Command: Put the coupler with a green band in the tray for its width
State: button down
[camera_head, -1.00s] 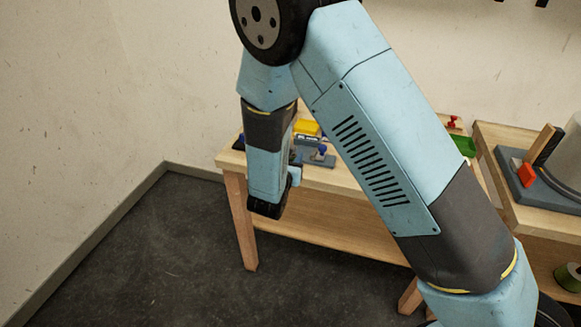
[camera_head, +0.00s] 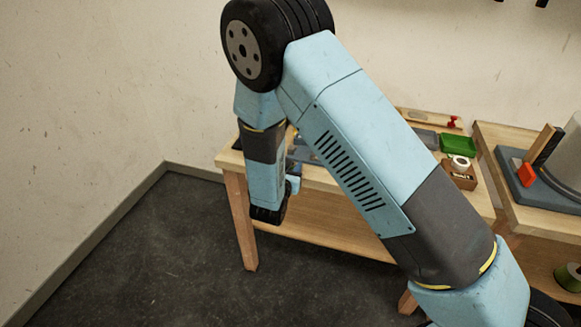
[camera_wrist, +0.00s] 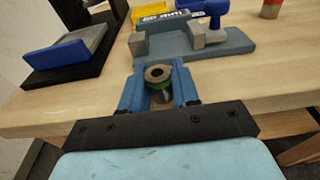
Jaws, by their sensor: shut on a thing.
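The coupler with a green band (camera_wrist: 159,82) is a short metal cylinder with a hole in its top. It sits between the two blue fingers of my gripper (camera_wrist: 158,75), which is shut on it, in the wrist view. It appears upright; its lower part is partly hidden by the gripper body. A tray with a blue rim and grey inside (camera_wrist: 62,55) rests on a black stand at the upper left of the wrist view. A green tray (camera_head: 458,145) is on the bench in the head view. My arm hides the coupler and fingers there.
A grey-blue fixture (camera_wrist: 232,44) with a blue clamp and a "mm" label stands just beyond the fingers. A yellow piece (camera_wrist: 150,13) is behind it. In the head view, a brown box (camera_head: 459,178) with a white ring stands near the green tray. A second bench (camera_head: 520,219) is at right.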

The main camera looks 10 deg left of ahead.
jog(key=c, duration=0.8)
grip_release()
jog(key=shift+f, duration=0.1)
jog(key=s, duration=0.4)
jog(key=s+a+r, duration=0.1)
jog(key=s, duration=0.8)
jog(key=shift+s+a+r, duration=0.3)
jog(key=shift+r, duration=0.05)
